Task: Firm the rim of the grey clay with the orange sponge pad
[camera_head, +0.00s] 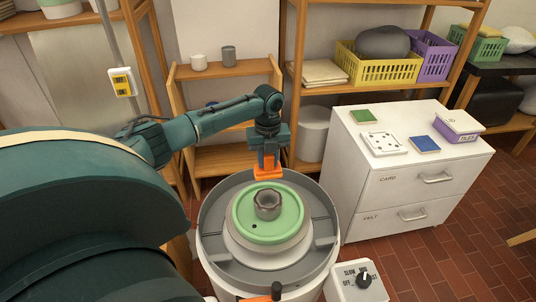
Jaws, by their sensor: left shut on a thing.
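The grey clay (267,205) is a small, open-topped form with an uneven rim. It sits upright at the middle of the round green bat (243,222) on the wheel. My left gripper (268,157) points down just behind the clay and is shut on the orange sponge pad (267,173). The pad is over the far edge of the bat and looks apart from the clay. Its exact height above the bat is hard to tell. My right gripper is not in view.
A grey splash pan (213,210) rings the bat. A speed-knob box (357,284) stands at its front right. A black-and-orange handle (276,291) shows at the front. Right is a white cabinet (390,205) with tiles on top. Wooden shelves (222,70) stand behind.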

